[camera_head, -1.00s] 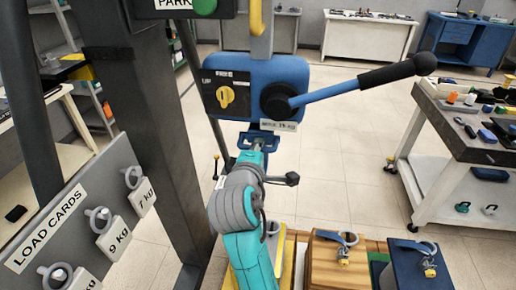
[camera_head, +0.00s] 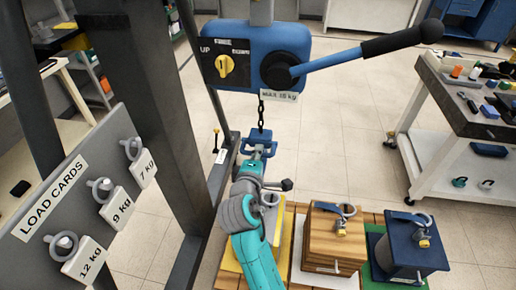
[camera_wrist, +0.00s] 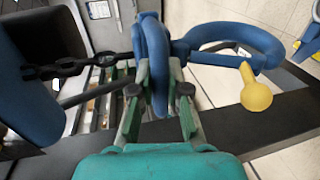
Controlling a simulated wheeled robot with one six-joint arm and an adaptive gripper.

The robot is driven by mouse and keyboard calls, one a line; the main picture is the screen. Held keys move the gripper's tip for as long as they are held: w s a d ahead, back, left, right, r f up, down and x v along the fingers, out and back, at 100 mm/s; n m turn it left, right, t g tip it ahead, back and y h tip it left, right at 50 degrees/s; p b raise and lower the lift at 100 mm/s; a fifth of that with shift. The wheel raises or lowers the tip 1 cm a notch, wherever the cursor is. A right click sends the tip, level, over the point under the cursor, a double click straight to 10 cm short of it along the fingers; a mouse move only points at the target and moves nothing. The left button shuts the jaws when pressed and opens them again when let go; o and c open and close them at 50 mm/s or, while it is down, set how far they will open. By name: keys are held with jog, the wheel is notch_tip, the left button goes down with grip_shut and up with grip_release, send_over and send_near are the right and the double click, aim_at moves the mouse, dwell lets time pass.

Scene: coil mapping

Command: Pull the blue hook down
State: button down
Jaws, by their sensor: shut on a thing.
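The blue hook (camera_wrist: 154,62) is between the fingers of my gripper (camera_wrist: 158,100) in the wrist view, with a dark chain running from it to the left. In the head view my gripper (camera_head: 256,160) is shut on the blue hook (camera_head: 258,138), below the blue hoist body (camera_head: 257,58). The chain (camera_head: 261,114) hangs between the hoist body and the hook. A yellow latch piece (camera_wrist: 255,90) shows beside the blue loop in the wrist view. The exact finger contact is partly hidden.
A wooden block (camera_head: 333,240) and a blue block (camera_head: 412,248), each with a ring on top, stand on the pallet below right. The hoist lever (camera_head: 352,57) sticks out to the right. The load-card board (camera_head: 75,205) and a dark post stand left.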

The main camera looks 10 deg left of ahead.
jog(key=c, duration=1.1)
grip_release()
jog(key=shift+c, duration=0.2)
jog(key=shift+s, duration=0.1)
jog(key=v, duration=1.1)
jog(key=shift+s+r, duration=0.15)
jog(key=shift+s, duration=0.2)
